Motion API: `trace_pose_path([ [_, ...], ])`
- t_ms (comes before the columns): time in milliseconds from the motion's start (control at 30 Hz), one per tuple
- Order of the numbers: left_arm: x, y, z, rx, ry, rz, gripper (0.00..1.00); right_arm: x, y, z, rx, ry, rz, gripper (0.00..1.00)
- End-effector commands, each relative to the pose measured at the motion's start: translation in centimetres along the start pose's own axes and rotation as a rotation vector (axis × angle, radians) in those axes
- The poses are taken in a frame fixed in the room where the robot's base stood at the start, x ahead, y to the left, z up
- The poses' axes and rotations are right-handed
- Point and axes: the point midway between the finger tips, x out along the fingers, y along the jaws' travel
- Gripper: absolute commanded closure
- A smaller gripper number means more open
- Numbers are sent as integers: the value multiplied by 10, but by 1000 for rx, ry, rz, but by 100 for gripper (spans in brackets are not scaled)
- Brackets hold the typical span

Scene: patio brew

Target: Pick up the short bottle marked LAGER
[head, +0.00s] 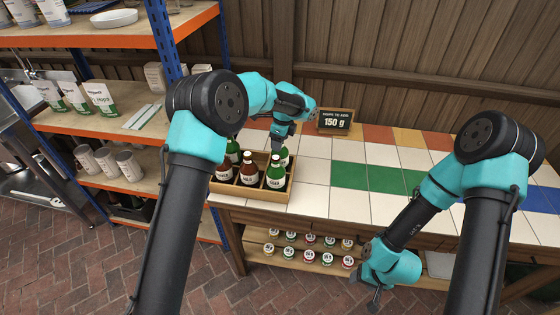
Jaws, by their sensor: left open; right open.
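A wooden crate (234,192) with compartments stands at the left front of the tiled counter. In its front row are a brown bottle (249,171) and a green bottle (275,177). Behind them are another green bottle (233,152) and a green bottle at the back right (284,158), partly hidden. The labels are too small to read surely. My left gripper (279,149) is open and points down over the crate's back right, close to the back right bottle; I cannot tell if its fingers are around it. My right gripper (374,301) is open and empty, low in front of the counter.
A sign (335,121) reading 150 g stands at the counter's back. The tiles (365,205) right of the crate are clear. Several small capped containers (310,240) stand on the shelf below. A shelf rack (130,129) with pouches and cups stands at left.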

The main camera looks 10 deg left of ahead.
Motion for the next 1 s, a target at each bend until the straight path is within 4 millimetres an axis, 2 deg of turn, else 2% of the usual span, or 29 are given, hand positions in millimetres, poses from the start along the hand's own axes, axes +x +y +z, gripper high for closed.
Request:
trace_pose_path([
  [400, -1, 0, 0, 0, 0, -1, 37, 0, 0, 0, 0, 0, 0, 42],
  [1000, -1, 0, 0, 0, 0, -1, 95, 0, 0, 0, 0, 0, 0, 42],
])
